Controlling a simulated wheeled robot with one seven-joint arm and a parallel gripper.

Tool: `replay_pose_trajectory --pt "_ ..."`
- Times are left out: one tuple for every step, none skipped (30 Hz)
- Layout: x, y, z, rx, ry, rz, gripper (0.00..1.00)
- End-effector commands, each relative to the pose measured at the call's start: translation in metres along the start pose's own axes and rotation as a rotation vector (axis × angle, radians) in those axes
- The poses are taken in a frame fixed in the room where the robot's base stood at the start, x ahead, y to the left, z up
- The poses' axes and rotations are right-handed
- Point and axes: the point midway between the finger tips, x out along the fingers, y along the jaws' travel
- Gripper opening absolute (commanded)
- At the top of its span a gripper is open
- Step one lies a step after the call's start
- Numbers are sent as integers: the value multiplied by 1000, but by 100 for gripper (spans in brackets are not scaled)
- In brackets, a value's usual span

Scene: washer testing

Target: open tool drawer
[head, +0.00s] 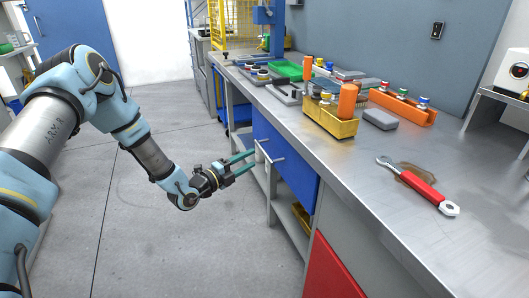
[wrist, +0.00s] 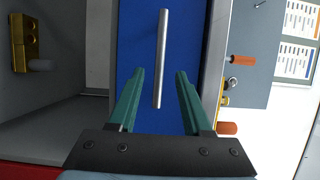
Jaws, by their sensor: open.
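The tool drawer has a blue front (head: 287,158) under the workbench top, and it looks shut. In the wrist view the blue front (wrist: 190,45) fills the middle, with a silver bar handle (wrist: 162,55) running lengthwise. My gripper (head: 250,162) is open, with its green fingers reaching toward the drawer front near the handle. In the wrist view my gripper's fingertips (wrist: 159,74) lie on either side of the handle's lower part, with gaps on both sides. I cannot tell how deep the handle sits between them.
The metal workbench top (head: 340,165) carries a red wrench (head: 425,188), a yellow bin (head: 330,121) and an orange tray (head: 402,107). A red panel (head: 335,268) and open shelves (head: 288,222) are below. The grey floor (head: 150,240) in front of the bench is clear.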

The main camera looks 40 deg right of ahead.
Motion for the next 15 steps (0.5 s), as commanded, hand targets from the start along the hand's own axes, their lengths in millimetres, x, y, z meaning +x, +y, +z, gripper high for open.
replay_pose_trajectory --pt "10 -2 0 0 1 -1 50" --pt "16 -2 0 0 0 -1 50" --pt "24 -2 0 -1 -1 -2 50" --pt "29 -1 0 -1 -1 0 50" --pt "35 -1 0 -1 -1 0 50" --pt "41 -1 0 0 -1 0 50" --pt "46 -1 0 0 -1 0 50" --pt "50 -1 0 -1 -1 0 50" --pt "56 -1 1 -1 -1 0 50" --pt "59 0 0 -1 -1 1 50" --pt "62 0 0 0 -1 1 50" --pt "66 0 0 0 -1 1 50" --pt "68 0 0 0 -1 1 50" --pt "70 0 0 -1 -1 1 50" --pt "71 0 1 -1 -1 1 50"
